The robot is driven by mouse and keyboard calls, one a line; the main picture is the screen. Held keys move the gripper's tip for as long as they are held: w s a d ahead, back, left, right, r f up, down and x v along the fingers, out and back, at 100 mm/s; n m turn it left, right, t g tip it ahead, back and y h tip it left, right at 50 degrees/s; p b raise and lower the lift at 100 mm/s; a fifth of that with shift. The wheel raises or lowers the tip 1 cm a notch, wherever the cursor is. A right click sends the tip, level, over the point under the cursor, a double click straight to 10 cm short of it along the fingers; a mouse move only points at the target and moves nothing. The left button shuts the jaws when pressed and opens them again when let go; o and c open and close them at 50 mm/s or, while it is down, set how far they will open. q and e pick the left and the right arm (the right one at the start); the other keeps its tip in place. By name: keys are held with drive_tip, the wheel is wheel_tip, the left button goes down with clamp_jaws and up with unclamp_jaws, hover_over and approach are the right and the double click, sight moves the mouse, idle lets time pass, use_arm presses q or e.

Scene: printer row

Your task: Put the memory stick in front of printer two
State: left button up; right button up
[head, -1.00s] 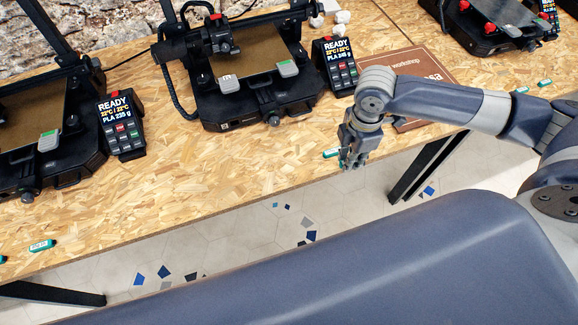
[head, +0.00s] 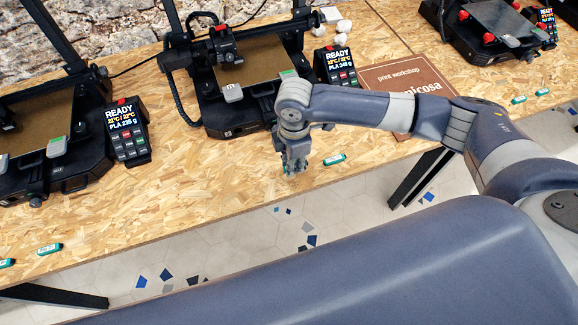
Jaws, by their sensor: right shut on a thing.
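My right gripper (head: 293,168) is low over the front of the wood-chip table (head: 200,190), in front of the middle printer (head: 240,110). It is shut on a small memory stick, which the fingers mostly hide; only a bit of teal shows at the fingertips. Another teal stick with a white label (head: 334,159) lies on the table just right of the gripper, apart from it. My left gripper is not in view. Which printer is printer two is not marked legibly.
Another printer (head: 40,170) stands at left and one (head: 490,40) at far right. Two sticks lie at the left front (head: 49,249), two at right (head: 519,99). A brown workshop board (head: 385,80) lies behind my right arm. Bare table is left of the gripper.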

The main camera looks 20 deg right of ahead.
drive_tip(key=shift+w+a, duration=0.1)
drive_tip(key=shift+a, duration=0.2)
drive_tip(key=shift+a+f, duration=0.2)
drive_tip(key=shift+f, duration=0.1)
drive_tip(key=shift+f+p, duration=0.35)
drive_tip(key=shift+f, duration=1.15)
drive_tip(key=shift+f, duration=0.15)
drive_tip(key=o, duration=0.8)
drive_tip(key=shift+w, duration=0.1)
drive_tip(key=shift+c, duration=0.2)
wheel_tip(320, 180, up, 12)
drive_tip(key=shift+r, duration=0.2)
